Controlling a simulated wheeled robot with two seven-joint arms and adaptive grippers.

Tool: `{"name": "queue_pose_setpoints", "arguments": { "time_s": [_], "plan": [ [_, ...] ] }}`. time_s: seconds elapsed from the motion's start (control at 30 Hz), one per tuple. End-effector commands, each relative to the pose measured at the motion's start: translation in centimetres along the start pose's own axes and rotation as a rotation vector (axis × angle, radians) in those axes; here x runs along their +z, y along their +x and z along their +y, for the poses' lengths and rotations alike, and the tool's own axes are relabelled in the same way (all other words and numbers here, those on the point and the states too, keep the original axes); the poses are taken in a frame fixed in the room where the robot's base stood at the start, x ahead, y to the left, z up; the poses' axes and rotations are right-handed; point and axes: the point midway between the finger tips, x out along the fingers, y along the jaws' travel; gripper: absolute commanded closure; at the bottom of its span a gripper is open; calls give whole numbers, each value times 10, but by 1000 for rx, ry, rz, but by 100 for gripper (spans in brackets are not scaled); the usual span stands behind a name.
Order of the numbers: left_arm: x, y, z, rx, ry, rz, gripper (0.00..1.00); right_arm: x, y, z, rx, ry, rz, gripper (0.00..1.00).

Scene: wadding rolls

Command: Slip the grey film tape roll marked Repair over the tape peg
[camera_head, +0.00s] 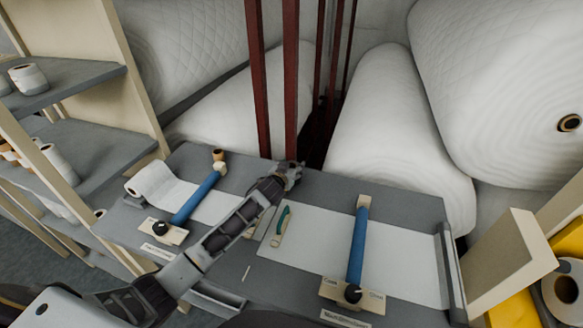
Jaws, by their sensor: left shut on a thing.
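My left gripper (290,173) is at the back edge of the grey worktable (400,204), with its arm reaching in from the lower left. It is shut on a small grey thing, mostly hidden by the fingers. I cannot tell for sure whether this is the film tape roll, and no Repair mark is readable. My right gripper is not in view.
A white roll (155,183) is at the left, shelves with rolls (28,78) beyond. Dark red posts (290,80) and large white rolls stand behind.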

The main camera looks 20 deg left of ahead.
Motion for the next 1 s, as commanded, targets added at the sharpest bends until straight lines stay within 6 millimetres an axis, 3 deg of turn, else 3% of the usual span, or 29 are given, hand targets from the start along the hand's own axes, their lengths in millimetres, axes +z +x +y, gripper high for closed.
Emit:
{"name": "queue_pose_setpoints", "arguments": {
  "time_s": [1.0],
  "plan": [
    [6, 2, 0, 0, 1, 0, 65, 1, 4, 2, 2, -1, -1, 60]
  ]
}}
